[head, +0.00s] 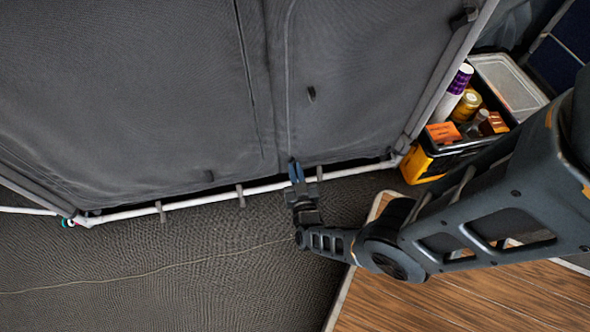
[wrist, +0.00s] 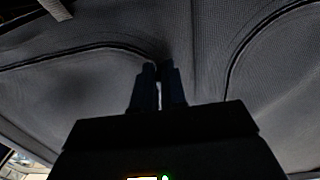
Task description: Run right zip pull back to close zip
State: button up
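The grey awning panel (head: 160,80) fills the upper part of the head view. The right zip line (head: 286,80) runs down it to my gripper (head: 295,164). My gripper's blue fingertips are at the panel's lower edge, by the zip's bottom end. In the wrist view my gripper (wrist: 159,68) has its fingers almost together with a thin gap, and a dark seam (wrist: 80,50) runs into the fingertips from the left. The fingers appear shut on the right zip pull, which is hidden between them. Another curved seam (wrist: 245,50) lies to the right.
A white pole (head: 130,214) with straps runs along the panel's bottom. A yellow and black crate (head: 425,165) of jars and boxes stands at the right, beside a second container (head: 510,85). A small dark tab (head: 311,94) hangs on the panel. Wooden flooring (head: 430,305) lies below my arm.

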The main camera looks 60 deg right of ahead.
jog(key=o, duration=0.5)
jog(key=shift+w+a, duration=0.1)
jog(key=shift+p+v, duration=0.65)
jog(key=shift+v, duration=3.3)
